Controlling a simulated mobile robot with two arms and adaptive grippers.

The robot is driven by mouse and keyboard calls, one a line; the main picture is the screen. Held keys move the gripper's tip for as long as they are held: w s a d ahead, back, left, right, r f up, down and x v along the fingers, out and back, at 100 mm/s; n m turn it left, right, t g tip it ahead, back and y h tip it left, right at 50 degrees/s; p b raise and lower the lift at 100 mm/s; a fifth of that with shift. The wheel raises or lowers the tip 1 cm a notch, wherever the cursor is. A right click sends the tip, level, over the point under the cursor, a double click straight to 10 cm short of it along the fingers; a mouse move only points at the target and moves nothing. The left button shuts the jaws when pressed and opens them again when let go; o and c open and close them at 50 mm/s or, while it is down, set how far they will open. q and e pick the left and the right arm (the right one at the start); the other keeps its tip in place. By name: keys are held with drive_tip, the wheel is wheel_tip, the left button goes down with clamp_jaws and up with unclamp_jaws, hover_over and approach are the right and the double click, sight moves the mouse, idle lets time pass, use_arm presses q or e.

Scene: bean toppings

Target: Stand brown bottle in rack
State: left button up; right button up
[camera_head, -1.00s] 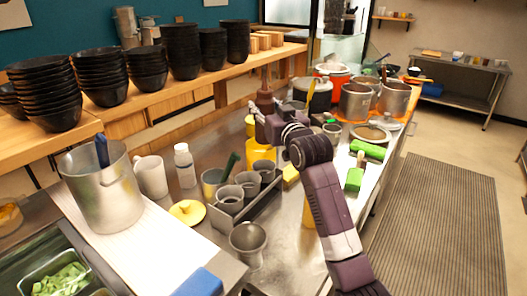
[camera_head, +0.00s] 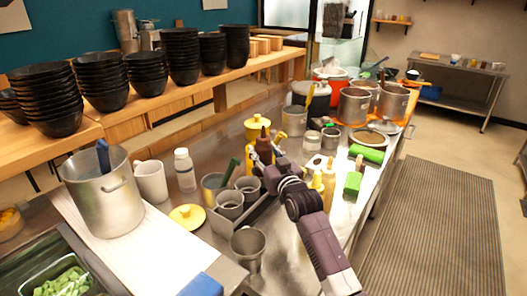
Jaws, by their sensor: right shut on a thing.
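The brown bottle (camera_head: 263,149) is upright, its dark nozzle pointing up, above the far end of the grey rack (camera_head: 252,222). My right gripper (camera_head: 264,166) is shut on it, and its fingers and arm hide the lower part. The rack holds grey cups, with a near cup (camera_head: 230,205) and a middle cup (camera_head: 248,187) showing. The far end of the rack is hidden behind my gripper, so I cannot tell whether the bottle's base is inside it. My left gripper is not in view.
Yellow bottles (camera_head: 328,181) stand right of my gripper, and a yellow-lidded container (camera_head: 257,129) stands behind it. A loose metal cup (camera_head: 248,247) is in front of the rack. A yellow lid (camera_head: 188,216), a white bottle (camera_head: 184,169) and a large pot (camera_head: 104,191) are left.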

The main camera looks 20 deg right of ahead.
drive_tip(key=o, duration=0.7)
drive_tip(key=shift+f, duration=0.1)
drive_tip(key=shift+s, duration=0.15)
drive_tip(key=s, duration=0.4)
drive_tip(key=s+b, duration=0.1)
drive_tip(key=s, duration=0.3)
drive_tip(key=s+d, duration=0.1)
drive_tip(key=s, duration=0.2)
drive_tip(key=shift+s, duration=0.4)
drive_tip(key=shift+a, duration=0.1)
